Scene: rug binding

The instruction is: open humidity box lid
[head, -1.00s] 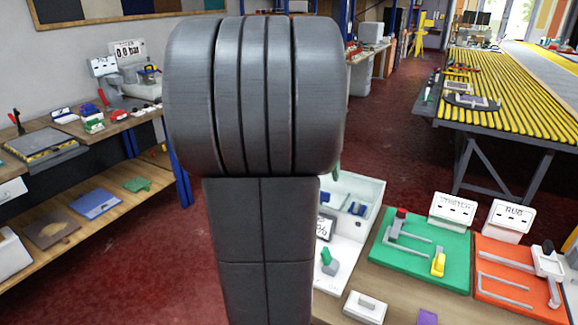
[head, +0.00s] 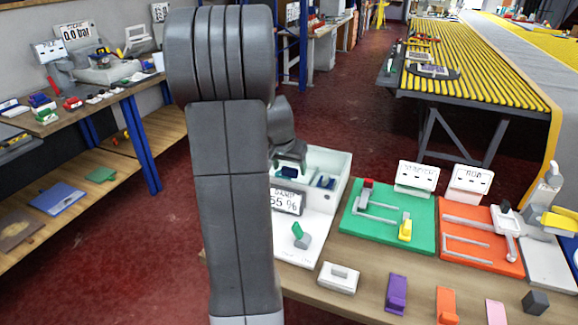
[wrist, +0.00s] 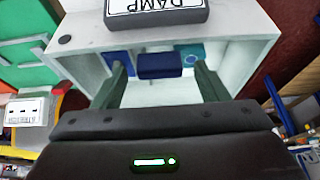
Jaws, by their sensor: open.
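The humidity box (head: 341,166) is a white box at the table's left end, with a "DAMP" display (head: 287,200) reading about 55 % on its front. A green lever (head: 298,230) stands on the white plate in front. My gripper (head: 290,158) is over the box's back left part, partly behind my arm. In the wrist view, my open gripper (wrist: 160,70) has its fingers on either side of a dark blue block (wrist: 160,65); contact cannot be told.
A green board (head: 385,238) and an orange board (head: 465,252) with rails lie to the right. A white block with a handle (head: 339,278) and several coloured blocks lie along the table's front. Red floor (head: 180,235) is clear to the left.

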